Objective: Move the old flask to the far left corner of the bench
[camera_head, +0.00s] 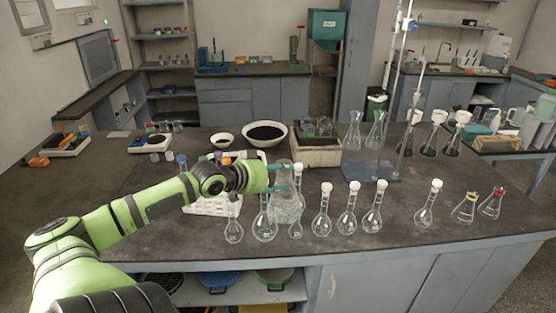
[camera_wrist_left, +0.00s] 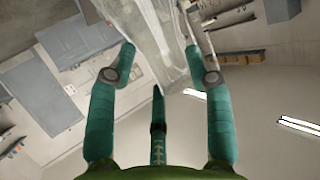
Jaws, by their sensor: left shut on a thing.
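The old flask (camera_head: 287,207) is a large, cloudy clear-glass flask, upright among smaller flasks near the front middle of the bench (camera_head: 110,225). My left gripper (camera_head: 284,178) is shut on its neck from the left. In the left wrist view the flask (camera_wrist_left: 160,38) shows as hazy glass between the fingers of the left gripper (camera_wrist_left: 160,60). Whether its base touches the bench I cannot tell. The far left corner of the bench has a tray with dark material (camera_head: 66,145) near it. My right gripper is not in view.
A white rack (camera_head: 205,208) lies under my forearm. Behind are a black-filled bowl (camera_head: 265,134) and a box (camera_head: 316,155). The left bench surface is mostly clear.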

